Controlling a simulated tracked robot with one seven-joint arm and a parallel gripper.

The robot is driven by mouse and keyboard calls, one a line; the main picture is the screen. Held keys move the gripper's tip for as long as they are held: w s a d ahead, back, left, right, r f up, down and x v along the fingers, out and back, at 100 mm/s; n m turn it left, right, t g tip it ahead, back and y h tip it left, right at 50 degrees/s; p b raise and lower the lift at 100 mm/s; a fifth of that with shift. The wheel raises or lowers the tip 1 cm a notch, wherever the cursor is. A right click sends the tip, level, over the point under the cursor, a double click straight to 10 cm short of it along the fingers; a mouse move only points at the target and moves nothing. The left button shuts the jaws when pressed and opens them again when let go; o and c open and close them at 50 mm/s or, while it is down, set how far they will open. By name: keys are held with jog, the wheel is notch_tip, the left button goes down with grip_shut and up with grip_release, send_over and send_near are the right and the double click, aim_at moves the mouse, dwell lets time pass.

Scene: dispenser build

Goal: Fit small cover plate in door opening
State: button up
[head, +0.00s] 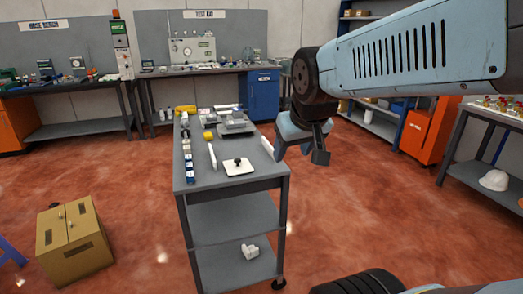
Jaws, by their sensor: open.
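A small white plate with a black knob (239,168) lies flat on the near end of the grey cart's top (200,183); it looks like the cover plate. Two thin white pieces stand or lean near it, one to its left (212,155) and one at the cart's right edge (267,146). My gripper (300,156) hangs right of the cart top, fingers pointing down, open and empty. It is apart from the plate. I cannot make out a door opening for certain in this view.
Grey trays (236,125), a yellow item (185,109) and a row of small blue-and-white items (187,150) crowd the cart top. A white part (250,251) lies on its bottom shelf. A cardboard box (72,240) stands on the floor at left. Red floor around the cart is open.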

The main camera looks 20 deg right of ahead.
jog(key=shift+g, duration=0.4)
jog(key=s, duration=0.5)
jog(key=shift+r, duration=0.4)
